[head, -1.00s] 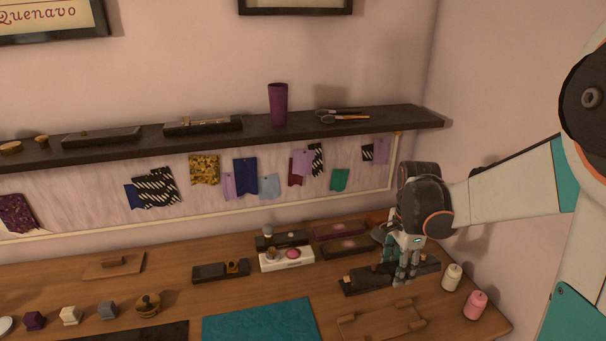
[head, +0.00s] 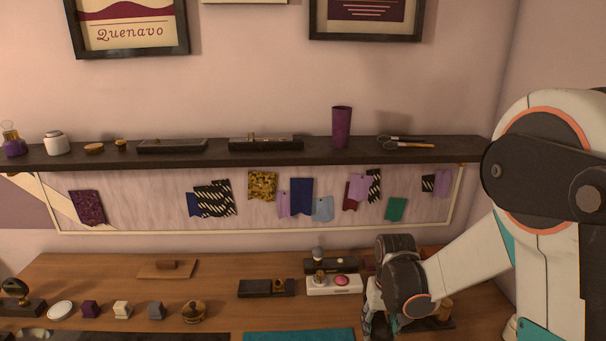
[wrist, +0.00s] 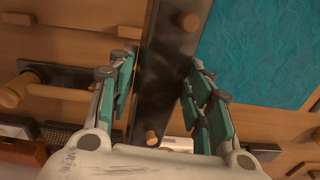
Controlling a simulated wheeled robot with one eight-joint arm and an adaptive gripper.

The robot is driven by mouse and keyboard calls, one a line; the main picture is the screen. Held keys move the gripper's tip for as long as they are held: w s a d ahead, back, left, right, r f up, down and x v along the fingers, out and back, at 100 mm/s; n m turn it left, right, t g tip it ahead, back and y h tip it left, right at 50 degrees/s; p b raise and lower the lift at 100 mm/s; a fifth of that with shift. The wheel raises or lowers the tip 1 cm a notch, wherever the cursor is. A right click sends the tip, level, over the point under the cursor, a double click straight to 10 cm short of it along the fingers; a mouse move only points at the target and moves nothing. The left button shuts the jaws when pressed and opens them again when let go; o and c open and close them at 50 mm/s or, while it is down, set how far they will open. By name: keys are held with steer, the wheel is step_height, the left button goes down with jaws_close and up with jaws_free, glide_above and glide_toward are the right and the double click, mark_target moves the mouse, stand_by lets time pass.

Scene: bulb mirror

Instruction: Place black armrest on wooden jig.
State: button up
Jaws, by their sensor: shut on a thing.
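The black armrest (wrist: 162,90) is a long dark bar with round wooden pegs on it. In the wrist view it runs from top to bottom between the fingers. My gripper (wrist: 160,68) is shut on it. In the head view my gripper (head: 375,325) is at the bottom edge, with its fingertips and the held bar not clearly seen. The wooden jig is outside the current head view. A wooden peg (wrist: 130,32) at the upper left of the wrist view may belong to it; I cannot be sure.
A dark base with a wooden post (head: 445,308) stands just right of my gripper. A white holder (head: 335,287) with knobs and a dark tray (head: 265,288) are to its left. The teal mat (head: 300,335) lies in front. The shelf (head: 260,153) runs above.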

steer(key=shift+a+f, duration=0.15)
steer(key=shift+a, duration=0.05)
steer(key=s+d+r+m+p, duration=0.1)
steer(key=s+d+r+m, duration=0.1)
steer(key=d+r+m, duration=0.4)
steer(key=s+d+r+m, duration=0.3)
steer(key=d+r+m, duration=0.3)
steer(key=m, duration=0.5)
steer(key=d, duration=0.2)
steer(key=shift+d+m+p, duration=0.35)
steer(key=shift+d+m, duration=0.05)
steer(key=shift+f, duration=0.15)
step_height(320, 180, down, 19)
steer(key=b, duration=0.6)
steer(key=shift+f+b, duration=0.2)
steer(key=shift+b, duration=0.2)
steer(key=shift+f, duration=0.2)
steer(key=o, duration=1.3)
